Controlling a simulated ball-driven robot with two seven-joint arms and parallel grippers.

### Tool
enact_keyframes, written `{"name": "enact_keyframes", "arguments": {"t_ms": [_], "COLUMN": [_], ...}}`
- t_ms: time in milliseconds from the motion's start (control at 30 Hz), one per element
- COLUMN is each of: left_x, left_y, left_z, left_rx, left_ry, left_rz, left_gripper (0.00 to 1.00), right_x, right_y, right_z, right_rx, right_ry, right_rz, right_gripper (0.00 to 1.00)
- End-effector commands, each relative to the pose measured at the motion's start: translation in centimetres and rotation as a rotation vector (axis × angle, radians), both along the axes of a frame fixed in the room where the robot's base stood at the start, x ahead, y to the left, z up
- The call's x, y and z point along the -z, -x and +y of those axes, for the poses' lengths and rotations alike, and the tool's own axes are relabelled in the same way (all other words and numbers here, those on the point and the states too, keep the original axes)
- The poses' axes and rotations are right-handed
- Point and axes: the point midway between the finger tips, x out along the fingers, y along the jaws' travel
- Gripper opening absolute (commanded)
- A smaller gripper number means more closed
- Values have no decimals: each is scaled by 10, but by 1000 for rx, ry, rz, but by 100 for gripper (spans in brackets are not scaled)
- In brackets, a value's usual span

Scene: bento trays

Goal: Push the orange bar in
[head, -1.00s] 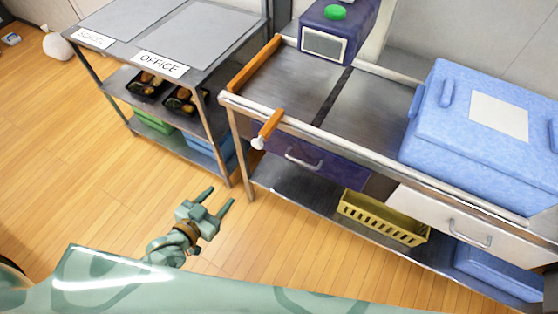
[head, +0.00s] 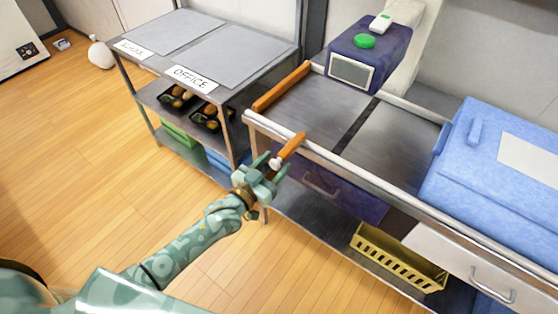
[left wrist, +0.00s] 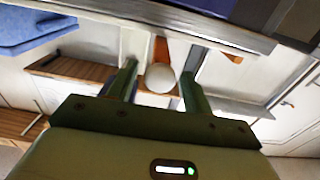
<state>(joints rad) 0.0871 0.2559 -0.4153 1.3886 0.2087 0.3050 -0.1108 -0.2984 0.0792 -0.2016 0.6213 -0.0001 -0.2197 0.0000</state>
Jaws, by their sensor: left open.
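The orange bar (head: 291,147) sticks out from the front left corner of the metal counter (head: 320,112), with a white round knob (head: 275,163) on its near end. My left gripper (head: 269,169) is at the knob, with its green fingers open. In the left wrist view the knob (left wrist: 160,78) sits between the two fingers (left wrist: 158,84), with part of the orange bar (left wrist: 165,48) behind it. I cannot tell whether the fingers touch it. A second orange piece (head: 281,87) runs along the counter's left edge. My right gripper does not show.
A purple machine with a green button (head: 364,41) stands at the counter's back. A blue box (head: 480,170) is at the right. A purple drawer (head: 335,192) and a yellow basket (head: 400,257) are below. A grey shelf labelled OFFICE (head: 195,79) stands left.

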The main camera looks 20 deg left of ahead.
Motion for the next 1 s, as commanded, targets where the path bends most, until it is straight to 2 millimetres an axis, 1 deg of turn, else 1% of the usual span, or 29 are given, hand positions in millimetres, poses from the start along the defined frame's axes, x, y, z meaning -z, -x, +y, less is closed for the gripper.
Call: {"name": "enact_keyframes", "arguments": {"t_ms": [33,100,200,500,567,600,667,700,800,867,967,1000], "left_x": [1,2,1,0,0,0,0,0,0,1,3,4], "left_y": [-8,-14,-20,-23,-22,-22,-22,-22,-24,-29,-47,-57], "left_z": [-3,-6,-8,-8,-8,-8,-8,-8,-9,-10,-17,-20], "left_rx": [0,0,1,0,0,0,0,0,0,0,-1,-1], "left_ry": [0,1,0,0,0,0,0,0,0,-1,2,2], "left_rz": [-1,0,1,1,1,1,1,1,0,0,-2,-2], "left_gripper": [51,51,51,51,34,23,6,0,0,0,0,0], "right_x": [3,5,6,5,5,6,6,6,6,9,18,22], "right_y": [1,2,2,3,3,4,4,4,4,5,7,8], "right_z": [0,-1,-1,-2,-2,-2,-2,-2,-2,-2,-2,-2], "right_rx": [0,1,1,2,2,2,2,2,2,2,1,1], "right_ry": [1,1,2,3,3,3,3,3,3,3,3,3], "right_rz": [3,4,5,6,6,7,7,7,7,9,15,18], "right_gripper": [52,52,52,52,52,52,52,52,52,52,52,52]}}
